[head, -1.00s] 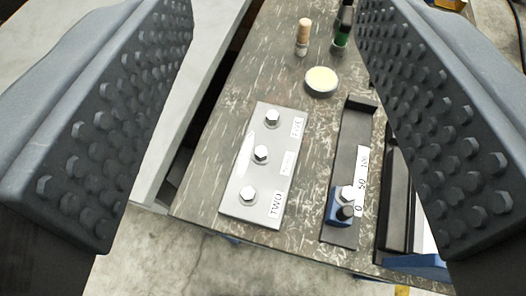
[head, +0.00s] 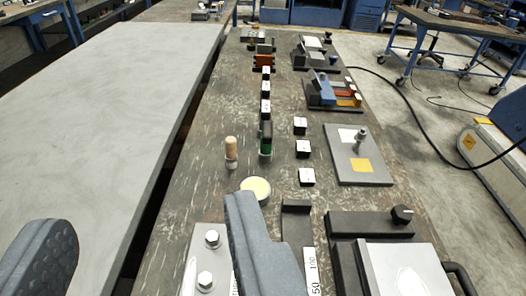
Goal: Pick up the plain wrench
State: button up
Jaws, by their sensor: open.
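I cannot make out a plain wrench in the head view. My gripper (head: 150,238) is open and empty, with one finger at the lower left and the other at the bottom centre. The right finger covers part of a steel plate with hex bolts (head: 205,258) on the dark speckled bench (head: 185,175). Past the fingers, a round pale-yellow-topped disc (head: 256,188), a wooden-handled piece (head: 231,150) and a green-and-black piece (head: 266,138) stand on the bench.
To the right are a scale slide (head: 297,225), a black unit with a knob (head: 402,213) and a grey plate with a post (head: 360,163). A bare pale grey surface (head: 105,110) lies left, across a dark gap.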

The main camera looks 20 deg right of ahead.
aim_at(265, 152)
jog(key=z, duration=2.05)
jog(key=k, duration=0.6)
jog(key=u, duration=1.15)
jog(key=i, duration=1)
jog(key=u, duration=0.05)
